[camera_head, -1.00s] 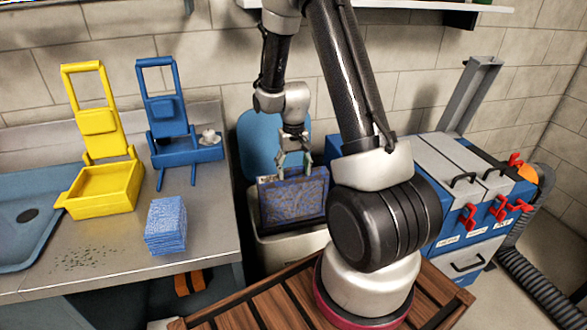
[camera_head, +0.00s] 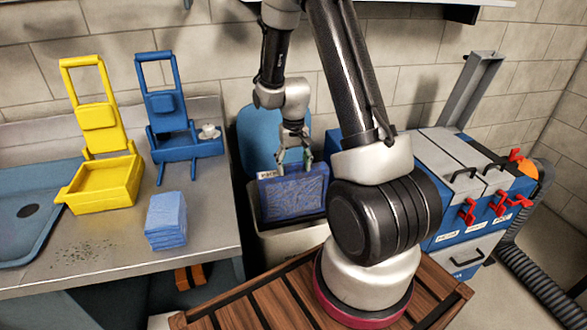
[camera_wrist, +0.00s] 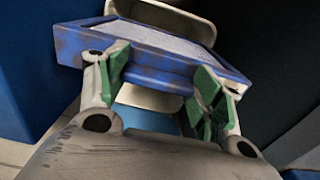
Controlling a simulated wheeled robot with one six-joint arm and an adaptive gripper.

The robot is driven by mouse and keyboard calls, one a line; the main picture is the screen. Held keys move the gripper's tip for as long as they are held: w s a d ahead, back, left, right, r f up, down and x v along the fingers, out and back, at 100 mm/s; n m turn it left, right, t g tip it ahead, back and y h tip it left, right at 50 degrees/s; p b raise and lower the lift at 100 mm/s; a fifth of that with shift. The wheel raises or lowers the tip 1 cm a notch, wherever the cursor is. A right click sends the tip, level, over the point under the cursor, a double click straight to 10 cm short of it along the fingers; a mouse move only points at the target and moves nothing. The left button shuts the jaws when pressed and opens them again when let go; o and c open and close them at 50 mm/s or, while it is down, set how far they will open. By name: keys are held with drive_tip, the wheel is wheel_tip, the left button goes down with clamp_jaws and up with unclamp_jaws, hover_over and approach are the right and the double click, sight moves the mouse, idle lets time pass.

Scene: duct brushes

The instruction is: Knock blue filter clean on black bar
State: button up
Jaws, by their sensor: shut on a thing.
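The blue filter (camera_head: 292,194) is a flat framed panel hanging upright below my gripper (camera_head: 293,163), over the open bin. Its face looks mostly blue with faint darker marks. In the wrist view my gripper (camera_wrist: 165,88) has its green pads shut on the near edge of the blue filter (camera_wrist: 150,72), whose frame shows brownish smudges. The beige bin (camera_head: 285,247) stands under and around the filter's lower part, with its blue lid (camera_head: 257,135) raised behind. I cannot make out the black bar; the filter and gripper may hide it.
On the steel counter (camera_head: 200,240) left of the bin are a yellow holder (camera_head: 103,187), a blue holder (camera_head: 178,147), a stack of blue cloths (camera_head: 166,220) and scattered dark specks (camera_head: 85,253). A blue cabinet with red levers (camera_head: 468,211) stands on the right.

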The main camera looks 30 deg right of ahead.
drive_tip(key=shift+r, duration=0.25)
drive_tip(key=shift+f, duration=1.3)
drive_tip(key=shift+r, duration=0.1)
drive_tip(key=shift+r, duration=1.2)
drive_tip(key=shift+f, duration=0.15)
